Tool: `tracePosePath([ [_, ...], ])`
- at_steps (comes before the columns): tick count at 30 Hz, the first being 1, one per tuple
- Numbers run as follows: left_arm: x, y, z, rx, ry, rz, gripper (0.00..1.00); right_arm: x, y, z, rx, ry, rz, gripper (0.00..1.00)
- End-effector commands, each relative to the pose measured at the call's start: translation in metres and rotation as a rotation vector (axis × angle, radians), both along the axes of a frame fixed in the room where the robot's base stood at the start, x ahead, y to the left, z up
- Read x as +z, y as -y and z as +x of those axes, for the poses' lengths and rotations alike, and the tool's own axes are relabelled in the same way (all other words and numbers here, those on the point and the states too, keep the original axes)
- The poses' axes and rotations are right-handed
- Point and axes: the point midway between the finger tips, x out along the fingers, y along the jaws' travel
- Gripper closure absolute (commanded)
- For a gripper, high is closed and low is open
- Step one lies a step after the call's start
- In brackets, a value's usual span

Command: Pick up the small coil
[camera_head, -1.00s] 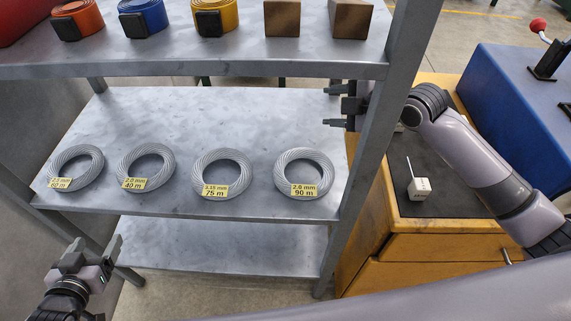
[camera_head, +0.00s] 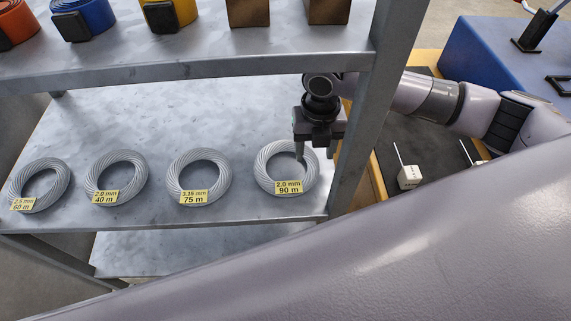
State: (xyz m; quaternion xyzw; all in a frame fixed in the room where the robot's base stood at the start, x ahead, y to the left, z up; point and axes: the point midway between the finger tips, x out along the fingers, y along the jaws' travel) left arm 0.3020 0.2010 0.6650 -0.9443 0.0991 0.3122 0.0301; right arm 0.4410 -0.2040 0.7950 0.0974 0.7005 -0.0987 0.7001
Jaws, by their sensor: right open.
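Several grey wire coils lie flat in a row on the middle shelf, each with a yellow label. From the left they are the 2.5 mm 60 m coil (camera_head: 58,187), the 2.0 mm 40 m coil (camera_head: 137,175), the 3.15 mm 75 m coil (camera_head: 222,175) and the 2.0 mm 90 m coil (camera_head: 265,172). They look alike in size. My right gripper (camera_head: 315,153) is open and points down at the rightmost coil. One finger shows over its hole, the other by its outer right edge; contact is unclear. My left gripper is out of view.
The upper shelf (camera_head: 200,58) carries rolled straps and brown blocks above the coils. A shelf post (camera_head: 368,130) stands close right of my right gripper. My own arm covers the lower right. The shelf behind the coils is clear.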

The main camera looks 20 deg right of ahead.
Motion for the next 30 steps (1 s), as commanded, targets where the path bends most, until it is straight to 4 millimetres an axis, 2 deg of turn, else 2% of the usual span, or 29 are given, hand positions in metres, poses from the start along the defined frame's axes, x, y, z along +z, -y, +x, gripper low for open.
tracePosePath([
  [1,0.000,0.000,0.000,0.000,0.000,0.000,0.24,-0.010,0.002,-0.002,-0.001,-0.004,-0.001,0.43],
  [6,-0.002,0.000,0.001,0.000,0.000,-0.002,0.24,-0.031,0.002,-0.002,0.000,-0.001,0.000,0.43],
  [14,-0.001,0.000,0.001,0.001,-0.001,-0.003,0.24,-0.034,0.002,-0.002,-0.001,0.001,0.001,0.43],
  [15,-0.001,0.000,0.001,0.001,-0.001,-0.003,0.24,-0.034,0.002,-0.002,-0.001,0.001,0.001,0.46],
  [20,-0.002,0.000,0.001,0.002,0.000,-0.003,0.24,-0.034,0.002,-0.002,-0.001,0.001,0.001,0.98],
  [30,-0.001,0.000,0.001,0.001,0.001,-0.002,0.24,-0.033,0.002,-0.001,-0.001,0.001,0.001,1.00],
])
